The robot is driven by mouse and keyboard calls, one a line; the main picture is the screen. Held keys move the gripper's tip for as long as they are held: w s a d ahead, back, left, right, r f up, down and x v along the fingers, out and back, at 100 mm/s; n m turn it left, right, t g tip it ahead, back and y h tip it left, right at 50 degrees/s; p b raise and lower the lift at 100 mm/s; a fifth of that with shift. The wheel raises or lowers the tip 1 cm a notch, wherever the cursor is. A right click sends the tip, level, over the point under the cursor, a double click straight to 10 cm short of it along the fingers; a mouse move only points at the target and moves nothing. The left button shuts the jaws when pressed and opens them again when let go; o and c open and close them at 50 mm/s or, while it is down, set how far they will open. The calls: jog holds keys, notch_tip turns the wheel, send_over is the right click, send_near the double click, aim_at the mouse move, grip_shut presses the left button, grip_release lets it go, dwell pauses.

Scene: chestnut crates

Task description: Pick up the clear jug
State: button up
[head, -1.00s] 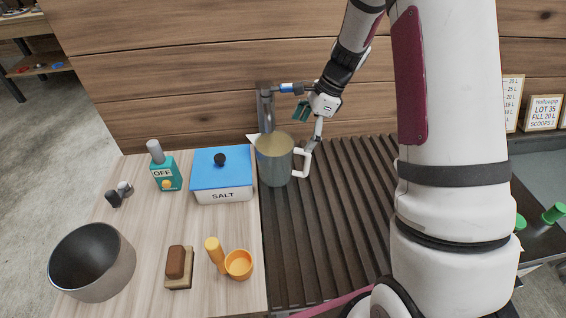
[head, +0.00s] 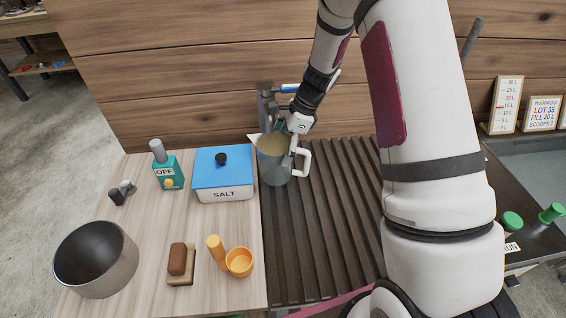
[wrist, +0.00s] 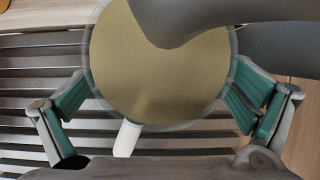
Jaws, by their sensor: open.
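The clear jug (head: 274,168) stands upright on the dark slatted drainboard, just right of the salt box, with its white handle on the right. Its round top fills the upper middle of the wrist view (wrist: 150,95), with the handle pointing down the picture. My gripper (head: 286,138) is at the jug's rim in the head view. In the wrist view my gripper (wrist: 158,100) is open, with one green-padded finger on each side of the jug. I cannot tell whether the pads touch it. My wrist hides part of the jug's rim in the head view.
A grey tap (head: 266,104) stands right behind the jug, and its blurred spout crosses over the jug in the wrist view. The blue-lidded salt box (head: 224,190) is close on the left. The slatted drainboard (head: 320,240) is clear in front.

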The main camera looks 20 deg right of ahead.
jog(key=c, duration=1.6)
jog(key=shift+c, duration=1.2)
jog(key=shift+r, duration=0.15)
